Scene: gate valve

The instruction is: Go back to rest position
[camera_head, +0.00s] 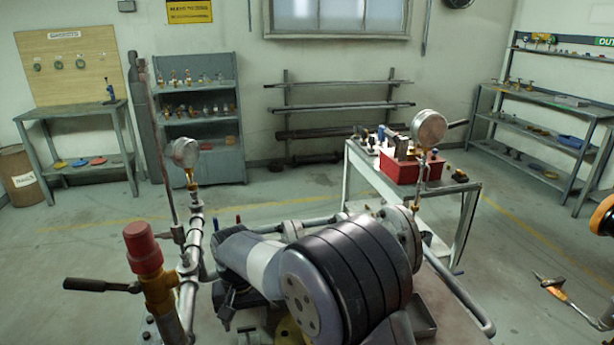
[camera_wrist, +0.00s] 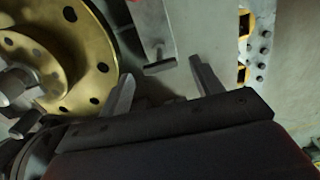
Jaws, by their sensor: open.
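In the wrist view my gripper (camera_wrist: 163,84) is open, its two grey fingers spread wide apart. No object is clearly held between them. A brass flange disc (camera_wrist: 84,72) with bolt holes lies to the left of the fingers, with a grey hub and bolts at its left. A grey metal piece (camera_wrist: 150,25) shows just past the gap between the fingers; I cannot tell whether they touch it. In the head view my arm's large banded links cover the lower middle, and I cannot make out the gripper. A brass fitting (camera_head: 160,292) with a red cap stands at the lower left.
Pipes with a left gauge (camera_head: 185,152) and a right gauge (camera_head: 429,128) rise close around my arm. A workbench (camera_head: 455,190) with a red toolbox (camera_head: 408,170) stands behind. A shelf unit (camera_head: 199,140) and wall racks line the room. Open floor (camera_head: 90,260) lies at the left.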

